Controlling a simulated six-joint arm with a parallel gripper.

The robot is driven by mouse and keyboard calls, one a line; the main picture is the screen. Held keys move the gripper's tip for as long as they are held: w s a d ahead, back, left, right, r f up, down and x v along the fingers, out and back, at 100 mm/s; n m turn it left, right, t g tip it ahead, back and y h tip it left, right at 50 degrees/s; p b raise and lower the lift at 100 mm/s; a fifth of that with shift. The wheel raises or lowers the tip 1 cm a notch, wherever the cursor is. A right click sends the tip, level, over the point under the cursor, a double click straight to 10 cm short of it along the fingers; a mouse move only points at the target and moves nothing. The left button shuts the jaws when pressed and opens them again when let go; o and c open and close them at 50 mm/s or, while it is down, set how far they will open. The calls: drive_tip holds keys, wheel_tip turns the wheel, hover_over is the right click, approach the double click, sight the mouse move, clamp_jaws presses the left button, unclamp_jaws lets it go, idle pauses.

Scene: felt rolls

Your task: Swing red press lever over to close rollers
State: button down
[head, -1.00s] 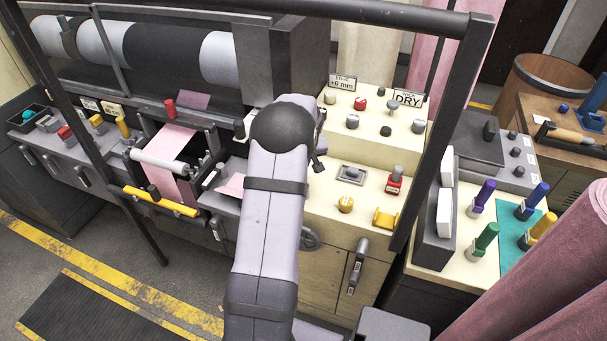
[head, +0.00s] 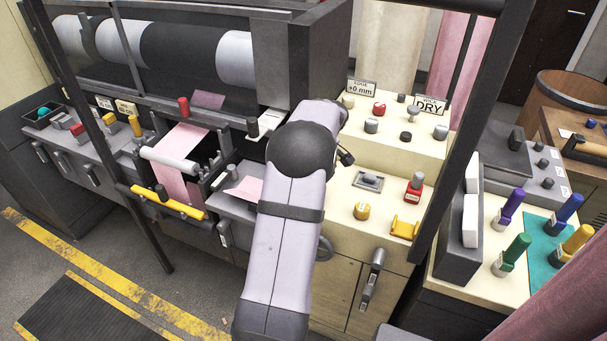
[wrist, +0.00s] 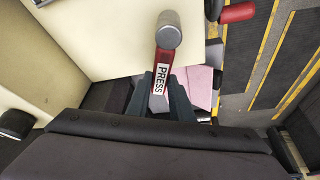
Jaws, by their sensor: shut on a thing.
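In the wrist view, the red press lever (wrist: 164,62) carries a white PRESS label and ends in a round grey knob (wrist: 168,30). My gripper (wrist: 160,92) is shut on the lever, with its dark fingers on either side near the label. The lever's pivot is hidden. In the head view, my own arm covers the gripper and the held lever. The white roller (head: 170,160) and pink felt (head: 178,140) show left of my arm.
Cream console tops with knobs lie right of my arm, including a yellow knob (head: 361,211), a red block with a grey knob (head: 414,187) and a yellow bracket (head: 404,229). A dark frame post (head: 455,140) stands at the right. A yellow bar (head: 168,202) crosses the front.

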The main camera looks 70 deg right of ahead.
drive_tip(key=c, duration=1.6)
unclamp_jaws()
drive_tip(key=shift+o, duration=0.2)
drive_tip(key=shift+b+v, duration=0.8)
drive_tip(key=shift+v, duration=2.9)
drive_tip(key=w+a+f+n+g+y+p, duration=0.1)
drive_tip(key=w+a, duration=0.7)
drive_tip(key=a, duration=0.6)
drive_tip(key=w+a+f+n+g+y+p, duration=0.1)
drive_tip(key=w+a, duration=0.8)
drive_tip(key=a, duration=0.4)
drive_tip(key=s+a+f+n+g+p, duration=0.1)
drive_tip(key=s+a, duration=0.4)
drive_tip(key=a, duration=0.7)
drive_tip(key=s+a+f+n+g+p, duration=0.1)
drive_tip(key=s+a+f, duration=0.2)
drive_tip(key=a, duration=0.9)
drive_tip(key=shift+s+a+f+n, duration=0.2)
drive_tip(key=shift+s+n, duration=0.1)
drive_tip(key=shift+s, duration=0.9)
